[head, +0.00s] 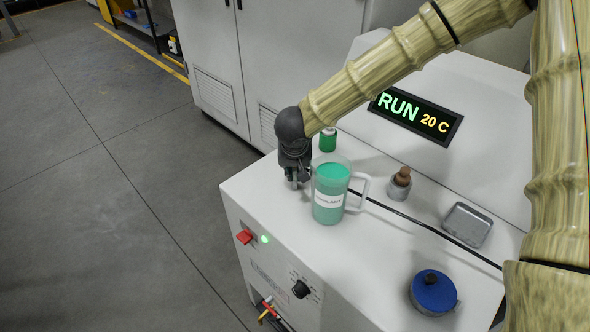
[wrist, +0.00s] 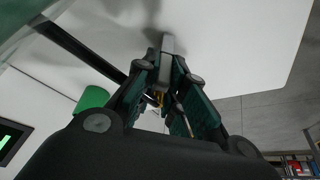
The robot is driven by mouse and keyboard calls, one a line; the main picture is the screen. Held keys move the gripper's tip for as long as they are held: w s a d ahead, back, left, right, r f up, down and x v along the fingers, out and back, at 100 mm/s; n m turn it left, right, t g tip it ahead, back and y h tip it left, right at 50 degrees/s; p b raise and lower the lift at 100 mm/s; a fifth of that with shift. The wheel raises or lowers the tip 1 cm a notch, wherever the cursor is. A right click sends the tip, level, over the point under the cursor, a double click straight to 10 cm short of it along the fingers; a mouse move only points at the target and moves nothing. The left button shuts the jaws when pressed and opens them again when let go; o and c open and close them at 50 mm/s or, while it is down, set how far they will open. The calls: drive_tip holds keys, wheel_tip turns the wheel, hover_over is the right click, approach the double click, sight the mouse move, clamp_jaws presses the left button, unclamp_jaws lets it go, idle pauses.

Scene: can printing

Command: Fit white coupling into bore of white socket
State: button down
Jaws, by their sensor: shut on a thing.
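My gripper (head: 294,180) points down over the left part of the white machine top, just left of the jug. In the wrist view its fingers (wrist: 167,72) are closed on a small pale grey piece (wrist: 167,46), which seems to be the white coupling. The piece is close to the white surface; I cannot tell whether it touches. A bit of brass colour shows between the fingers. I cannot make out the white socket or its bore in either view; the gripper and jug block part of that area.
A green-filled jug (head: 330,192) stands right beside the gripper, with a green bottle (head: 328,140) behind. A black cable (head: 430,229) crosses the top. A brown-topped pot (head: 399,184), metal tin (head: 467,225) and blue-lidded pot (head: 434,292) stand to the right.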

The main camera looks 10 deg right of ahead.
drive_tip(key=shift+f, duration=0.2)
drive_tip(key=c, duration=1.5)
unclamp_jaws()
drive_tip(key=shift+r, duration=0.1)
